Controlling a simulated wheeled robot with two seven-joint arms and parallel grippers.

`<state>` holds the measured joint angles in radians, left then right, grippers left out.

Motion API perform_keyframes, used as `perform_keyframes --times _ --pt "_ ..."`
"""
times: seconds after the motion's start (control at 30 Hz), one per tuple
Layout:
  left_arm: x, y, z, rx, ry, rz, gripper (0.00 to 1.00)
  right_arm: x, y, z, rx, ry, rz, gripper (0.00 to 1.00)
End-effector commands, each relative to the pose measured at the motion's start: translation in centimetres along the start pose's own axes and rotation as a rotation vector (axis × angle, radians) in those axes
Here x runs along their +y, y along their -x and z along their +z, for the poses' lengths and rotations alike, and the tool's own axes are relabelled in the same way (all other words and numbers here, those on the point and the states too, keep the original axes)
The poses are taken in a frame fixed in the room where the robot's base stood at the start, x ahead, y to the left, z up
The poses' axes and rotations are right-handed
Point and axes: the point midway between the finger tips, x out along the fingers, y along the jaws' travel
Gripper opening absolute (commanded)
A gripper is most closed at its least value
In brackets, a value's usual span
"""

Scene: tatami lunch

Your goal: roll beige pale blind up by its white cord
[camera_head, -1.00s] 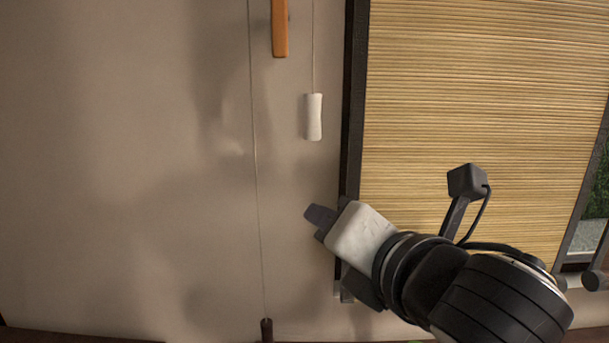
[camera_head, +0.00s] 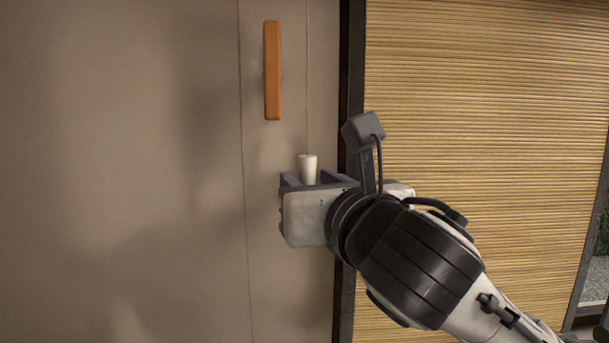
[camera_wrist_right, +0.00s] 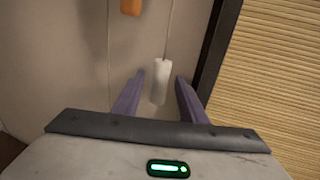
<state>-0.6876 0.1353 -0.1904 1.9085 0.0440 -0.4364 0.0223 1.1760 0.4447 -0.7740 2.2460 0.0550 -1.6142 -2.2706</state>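The beige slatted blind (camera_head: 480,130) hangs down over the window at the right in the head view; it also shows in the right wrist view (camera_wrist_right: 265,75). Its white cord (camera_head: 307,90) hangs along the wall left of the dark frame and ends in a white cylindrical pull (camera_head: 308,167). My right gripper (camera_head: 310,178) is open, with its fingers on either side of the pull. In the right wrist view the pull (camera_wrist_right: 160,82) hangs between the two purple-grey fingers (camera_wrist_right: 157,92), with gaps visible on both sides. The pull's lower end is hidden in the head view. My left gripper is not in view.
An orange wooden bar (camera_head: 272,70) is on the wall up and left of the pull. The dark window frame (camera_head: 351,90) stands close right of the pull. The wall at left is clear.

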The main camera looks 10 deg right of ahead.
Motion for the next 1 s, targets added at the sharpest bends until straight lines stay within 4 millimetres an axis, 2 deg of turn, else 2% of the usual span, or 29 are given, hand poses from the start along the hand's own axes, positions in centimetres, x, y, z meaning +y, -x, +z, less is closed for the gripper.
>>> perform_keyframes --times 0.17,0.47,0.7,1.0 --pt "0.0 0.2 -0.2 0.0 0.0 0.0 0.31 0.0 -1.5 0.0 0.0 -0.002 0.0 0.38" --pt "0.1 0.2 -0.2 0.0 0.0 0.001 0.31 0.0 -1.7 0.0 -0.001 -0.002 0.001 0.38" --pt "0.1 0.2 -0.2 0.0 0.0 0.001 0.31 0.0 -1.6 0.0 -0.001 -0.002 0.001 0.0" --pt "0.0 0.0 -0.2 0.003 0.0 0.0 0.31 -0.4 -1.9 -0.5 0.001 -0.001 -0.007 0.0"
